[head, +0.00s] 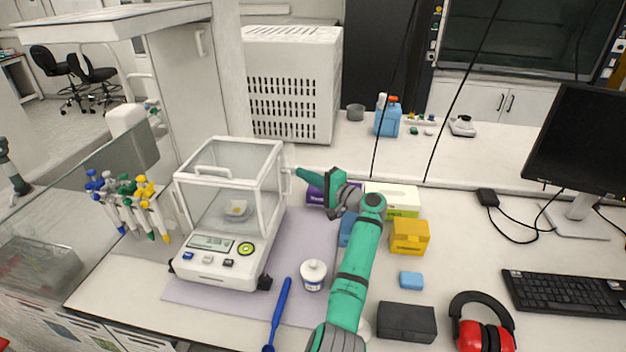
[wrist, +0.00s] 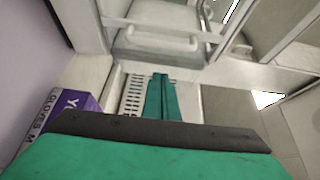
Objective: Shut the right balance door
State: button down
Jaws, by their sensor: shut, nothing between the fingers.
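The balance (head: 212,262) is a white box with a glass draft shield, standing on a lilac mat left of my arm. A small yellowish item (head: 237,209) sits on its pan. The right balance door (head: 271,188) is the framed pane on the side facing my arm; I cannot tell how far it stands open. My gripper (head: 298,172) is shut and empty, pointing left beside the upper rear of that side. Contact there is unclear. In the wrist view, the closed green fingers (wrist: 160,82) lie below a white bar handle (wrist: 165,39) on the framed glass.
A purple glove box (head: 317,187) stands just behind my gripper; it also shows in the wrist view (wrist: 72,112).

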jog(key=s+a, duration=0.2)
jog(key=s, duration=0.1)
jog(key=shift+s, duration=0.1)
dwell(0.4)
dwell(0.4)
